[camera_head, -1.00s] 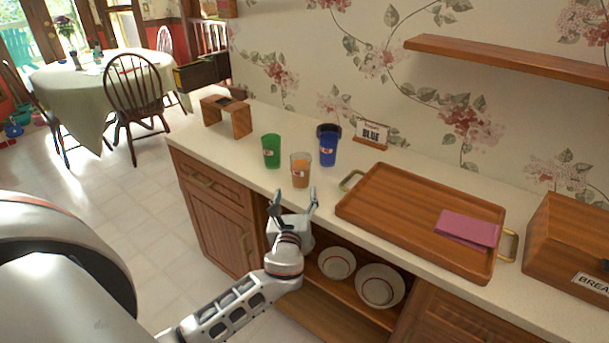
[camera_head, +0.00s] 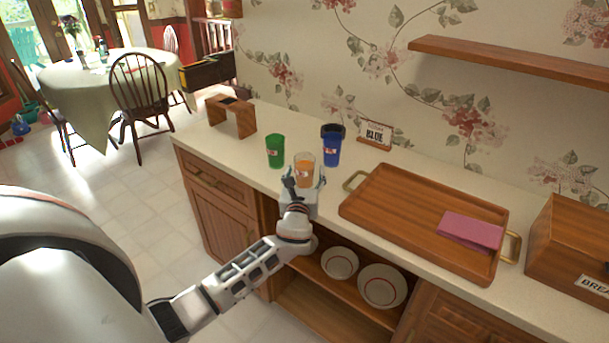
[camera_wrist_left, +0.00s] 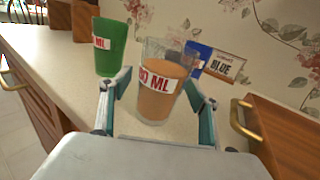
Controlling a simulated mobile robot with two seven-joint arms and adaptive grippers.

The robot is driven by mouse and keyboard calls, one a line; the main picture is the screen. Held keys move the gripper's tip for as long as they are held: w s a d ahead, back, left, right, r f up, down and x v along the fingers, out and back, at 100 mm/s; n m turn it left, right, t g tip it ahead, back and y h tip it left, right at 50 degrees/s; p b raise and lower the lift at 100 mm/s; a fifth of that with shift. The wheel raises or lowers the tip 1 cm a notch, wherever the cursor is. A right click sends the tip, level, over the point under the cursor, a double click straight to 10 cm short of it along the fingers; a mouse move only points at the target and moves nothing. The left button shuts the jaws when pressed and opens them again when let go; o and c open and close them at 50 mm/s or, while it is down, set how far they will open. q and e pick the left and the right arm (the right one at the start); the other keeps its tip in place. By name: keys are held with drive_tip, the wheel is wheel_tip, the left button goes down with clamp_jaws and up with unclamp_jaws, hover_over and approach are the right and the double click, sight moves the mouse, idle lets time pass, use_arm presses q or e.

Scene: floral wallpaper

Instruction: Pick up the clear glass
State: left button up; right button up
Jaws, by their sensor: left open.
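The clear glass (camera_head: 304,170) holds an orange-brown liquid and has a red-and-white label. It stands upright on the counter near its front edge. In the left wrist view the glass (camera_wrist_left: 158,92) is straight ahead, with its label partly reading "ML". My left gripper (camera_head: 304,181) is open, with one finger on each side of the glass's lower part. In the left wrist view the left gripper's fingers (camera_wrist_left: 158,92) flank the glass; whether they touch it cannot be told. My right gripper is not in view.
A green cup (camera_head: 275,151) stands just left of the glass and a blue cup (camera_head: 332,147) behind it. A "BLUE" sign (camera_head: 375,134) is at the wall. A wooden tray (camera_head: 400,205) with a pink cloth (camera_head: 470,231) lies right. A small wooden stand (camera_head: 245,122) is at the left.

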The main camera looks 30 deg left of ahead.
use_arm(q)
drive_tip(key=shift+r, duration=0.1)
drive_tip(key=c, duration=1.5)
